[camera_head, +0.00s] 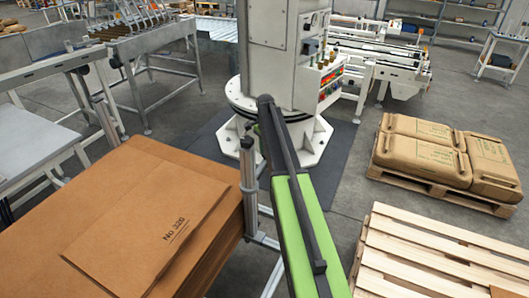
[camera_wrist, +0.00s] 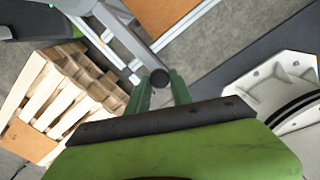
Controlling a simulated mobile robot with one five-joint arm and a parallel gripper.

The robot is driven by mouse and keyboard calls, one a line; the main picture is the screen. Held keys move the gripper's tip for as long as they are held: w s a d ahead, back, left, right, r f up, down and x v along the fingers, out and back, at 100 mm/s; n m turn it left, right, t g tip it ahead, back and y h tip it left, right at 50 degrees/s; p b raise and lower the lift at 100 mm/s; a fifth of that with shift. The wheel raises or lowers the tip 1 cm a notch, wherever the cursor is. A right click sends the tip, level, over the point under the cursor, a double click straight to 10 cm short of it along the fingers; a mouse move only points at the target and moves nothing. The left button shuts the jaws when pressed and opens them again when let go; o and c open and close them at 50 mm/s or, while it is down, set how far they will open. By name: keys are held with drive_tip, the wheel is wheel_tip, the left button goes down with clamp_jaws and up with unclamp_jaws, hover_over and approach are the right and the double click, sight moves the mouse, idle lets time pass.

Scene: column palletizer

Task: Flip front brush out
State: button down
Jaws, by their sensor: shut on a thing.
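The front brush appears to be the dark-capped grey post (camera_head: 248,172) at the near right corner of the stack of cardboard blanks (camera_head: 130,215). It stands close to upright, beside the stack's edge. In the wrist view the dark round top of the front brush (camera_wrist: 160,77) sits between the two green fingers of my gripper (camera_wrist: 162,83). My gripper is shut on it. In the head view my green and black arm hides much of my gripper and the right side of the post. The bristles cannot be made out.
A white machine column (camera_head: 282,70) stands just behind on a dark mat. Brown sacks on a pallet (camera_head: 440,155) are farther right. A roller conveyor (camera_head: 150,40) is at the back left. Grey floor is free between them.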

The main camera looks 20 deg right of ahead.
drive_tip(key=shift+s+a, duration=0.15)
drive_tip(key=shift+a, duration=0.05)
drive_tip(key=c, duration=1.1)
unclamp_jaws()
drive_tip(key=shift+c, duration=0.2)
drive_tip(key=shift+d, duration=0.1)
drive_tip(key=shift+r, duration=0.1)
wheel_tip(320, 180, up, 17)
drive_tip(key=p, duration=1.7)
drive_tip(key=shift+r, duration=0.15)
